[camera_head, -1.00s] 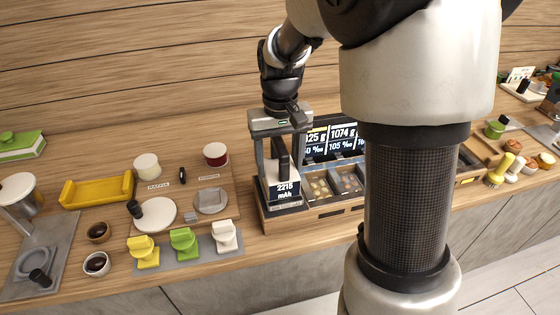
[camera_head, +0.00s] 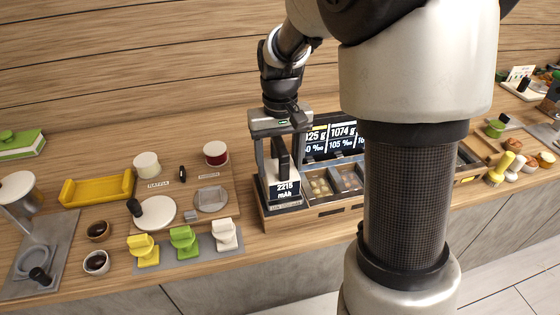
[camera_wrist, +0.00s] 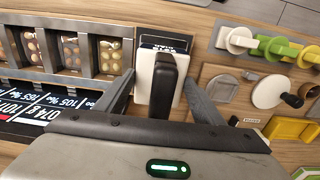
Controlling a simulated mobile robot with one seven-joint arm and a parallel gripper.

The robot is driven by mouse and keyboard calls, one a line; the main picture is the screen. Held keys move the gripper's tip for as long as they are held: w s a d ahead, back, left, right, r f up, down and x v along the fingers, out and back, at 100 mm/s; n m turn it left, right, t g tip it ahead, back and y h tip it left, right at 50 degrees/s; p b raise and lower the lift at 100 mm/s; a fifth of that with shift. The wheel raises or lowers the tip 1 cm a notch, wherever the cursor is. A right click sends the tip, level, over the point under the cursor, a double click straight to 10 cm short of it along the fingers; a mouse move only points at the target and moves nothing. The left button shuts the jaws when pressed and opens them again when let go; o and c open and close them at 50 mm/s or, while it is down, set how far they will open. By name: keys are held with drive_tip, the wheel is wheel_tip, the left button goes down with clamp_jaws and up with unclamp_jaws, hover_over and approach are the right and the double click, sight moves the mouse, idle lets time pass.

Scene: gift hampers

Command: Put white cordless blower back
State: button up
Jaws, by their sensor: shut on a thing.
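The white cordless blower, as I take it, is a white block with a black upright handle (camera_head: 283,158) at the left end of the wooden station. In the wrist view its white body (camera_wrist: 145,80) and black handle (camera_wrist: 164,85) lie between my fingers. My gripper (camera_head: 283,180) points down over it, shut on it, with one finger on each side. It also shows in the wrist view (camera_wrist: 162,88).
Right of the blower are compartments of small round items (camera_head: 320,187) and lit weight displays (camera_head: 330,140). Yellow (camera_head: 143,250), green (camera_head: 184,243) and white (camera_head: 226,235) pieces stand on a grey mat to the left. My arm hides part of the station.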

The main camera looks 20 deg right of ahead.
drive_tip(key=o, duration=1.3)
drive_tip(key=shift+c, duration=0.2)
wheel_tip(320, 180, up, 17)
drive_tip(key=p, duration=0.1)
drive_tip(key=shift+r+p, duration=0.2)
drive_tip(key=shift+p, duration=0.1)
